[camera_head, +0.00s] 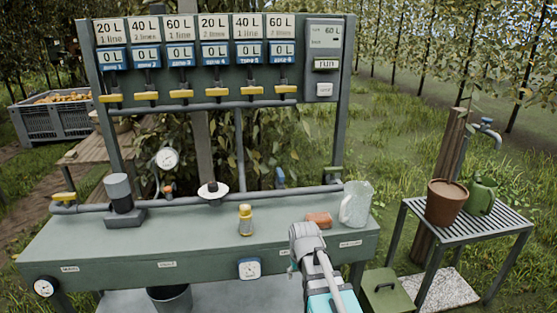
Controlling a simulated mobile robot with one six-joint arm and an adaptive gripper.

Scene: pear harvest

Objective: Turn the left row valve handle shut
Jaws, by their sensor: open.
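A yellow valve handle (63,196) sits at the far left end of the low horizontal pipe, above the bench's left end. It looks roughly in line with the pipe, but it is small and I cannot tell its exact angle. My gripper (305,234) is at the front right of the bench, far to the right of that handle and apart from it. It is open, and I see nothing held; its fingertips are hard to make out.
On the bench (120,250) stand a grey cylinder (119,192), a yellow-capped bottle (245,220), an orange block (319,219) and a clear jug (355,204). The bench's left front is clear.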

